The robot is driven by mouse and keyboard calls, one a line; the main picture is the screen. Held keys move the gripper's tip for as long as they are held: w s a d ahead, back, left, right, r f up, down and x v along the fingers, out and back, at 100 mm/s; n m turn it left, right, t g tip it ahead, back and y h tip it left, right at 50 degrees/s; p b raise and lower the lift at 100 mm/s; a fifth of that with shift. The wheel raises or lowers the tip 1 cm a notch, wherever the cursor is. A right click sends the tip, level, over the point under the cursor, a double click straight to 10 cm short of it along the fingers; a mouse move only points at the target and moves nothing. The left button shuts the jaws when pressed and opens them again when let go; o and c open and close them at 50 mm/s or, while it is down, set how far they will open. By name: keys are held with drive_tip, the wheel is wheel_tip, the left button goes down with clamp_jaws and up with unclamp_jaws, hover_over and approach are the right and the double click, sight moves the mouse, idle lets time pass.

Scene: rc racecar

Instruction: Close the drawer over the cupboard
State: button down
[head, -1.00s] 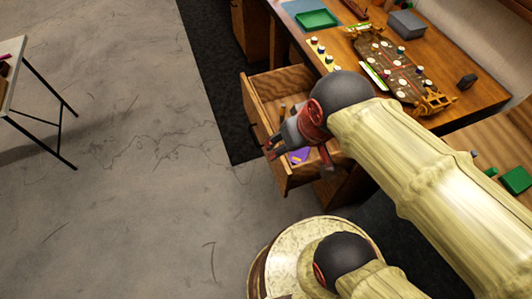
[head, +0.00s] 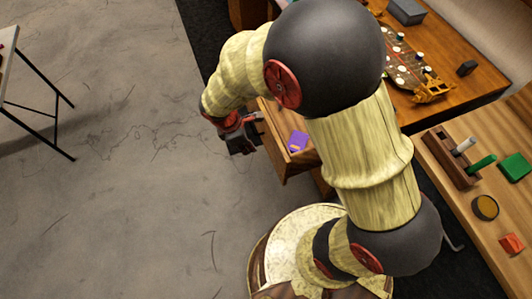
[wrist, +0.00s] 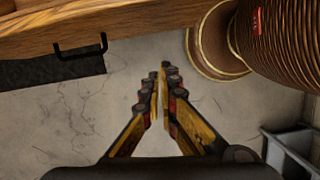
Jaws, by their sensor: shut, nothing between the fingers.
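The wooden drawer (head: 291,152) stands open out of the desk in the head view, with a purple item (head: 298,141) inside it. My arm hides most of the drawer there. In the wrist view, the drawer's wooden front (wrist: 150,17) runs across the top, with its black handle (wrist: 80,48) at upper left. My gripper (wrist: 160,72) is shut and empty, pointing at the drawer front with floor showing between them. In the head view my gripper (head: 242,140) is outside the drawer, just left of its front.
A side table (head: 465,205) at right carries tools and a green block (head: 515,167). The floor (head: 120,200) at left is clear up to a folding table (head: 8,60).

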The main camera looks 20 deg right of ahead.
drive_tip(key=d+f+n+b, duration=0.1)
drive_tip(key=d+f+b, duration=0.4)
drive_tip(key=f, duration=0.4)
drive_tip(key=shift+w+d+f, duration=0.2)
drive_tip(key=shift+d+f, duration=0.2)
drive_tip(key=shift+d, duration=0.3)
drive_tip(key=shift+d, duration=0.1)
drive_tip(key=w+d+p, duration=0.1)
drive_tip(key=d+p, duration=0.8)
drive_tip(key=d, duration=1.7)
drive_tip(key=shift+d, duration=0.35)
drive_tip(key=shift+a, duration=0.1)
